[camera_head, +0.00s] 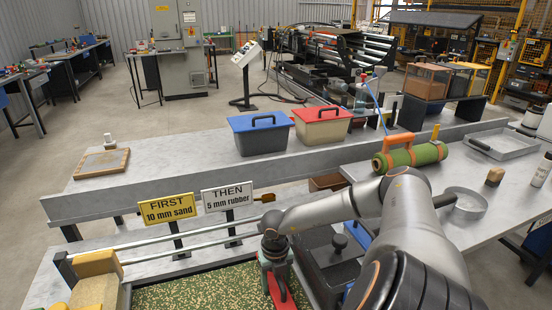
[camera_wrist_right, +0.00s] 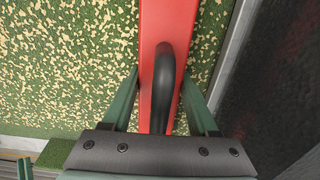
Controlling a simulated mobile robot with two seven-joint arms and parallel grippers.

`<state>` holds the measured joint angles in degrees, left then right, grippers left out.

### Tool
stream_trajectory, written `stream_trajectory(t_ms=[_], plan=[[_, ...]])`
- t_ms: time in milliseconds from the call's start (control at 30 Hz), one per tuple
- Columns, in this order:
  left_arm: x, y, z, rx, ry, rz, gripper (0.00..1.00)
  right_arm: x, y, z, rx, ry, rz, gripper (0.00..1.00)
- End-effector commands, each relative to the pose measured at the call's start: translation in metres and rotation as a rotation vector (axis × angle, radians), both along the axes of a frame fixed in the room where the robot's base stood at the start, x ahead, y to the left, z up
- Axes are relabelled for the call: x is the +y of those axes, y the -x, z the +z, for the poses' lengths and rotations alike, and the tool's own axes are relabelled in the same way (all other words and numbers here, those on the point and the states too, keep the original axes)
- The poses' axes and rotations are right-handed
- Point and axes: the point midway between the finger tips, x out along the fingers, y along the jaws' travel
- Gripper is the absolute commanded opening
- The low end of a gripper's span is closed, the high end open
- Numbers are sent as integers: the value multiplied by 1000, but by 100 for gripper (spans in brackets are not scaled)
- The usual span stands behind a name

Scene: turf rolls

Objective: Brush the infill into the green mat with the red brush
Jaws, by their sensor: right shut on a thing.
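The green mat (camera_head: 195,292) lies at the bottom of the head view, with tan infill specks scattered unevenly over it. It also fills much of the right wrist view (camera_wrist_right: 70,60). The red brush (camera_head: 281,290) is over the mat's right part. In the right wrist view its long red body (camera_wrist_right: 165,15) runs up the picture, with a black loop handle (camera_wrist_right: 163,85) on top. My right gripper (camera_head: 273,262) is shut on this handle, its green fingers on either side. The brush's underside is hidden, so contact with the mat cannot be told. My left gripper is not in view.
Signs read "FIRST 10 mm sand" (camera_head: 168,208) and "THEN 5 mm rubber" (camera_head: 228,196) behind the mat. Metal rails (camera_head: 190,238) run there too. A blue-lidded bin (camera_head: 261,133) and a red-lidded bin (camera_head: 321,125) stand farther back. A green roll (camera_head: 410,157) lies right.

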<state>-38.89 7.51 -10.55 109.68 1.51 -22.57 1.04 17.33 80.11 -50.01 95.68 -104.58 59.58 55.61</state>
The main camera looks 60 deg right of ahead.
Motion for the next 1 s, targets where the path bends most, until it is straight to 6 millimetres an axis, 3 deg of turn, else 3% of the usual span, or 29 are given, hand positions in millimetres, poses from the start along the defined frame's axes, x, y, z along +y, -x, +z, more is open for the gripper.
stream_trajectory(t_ms=[1000], plan=[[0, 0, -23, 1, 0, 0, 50, 82, -68, -2, -5, -9, 3, 0]])
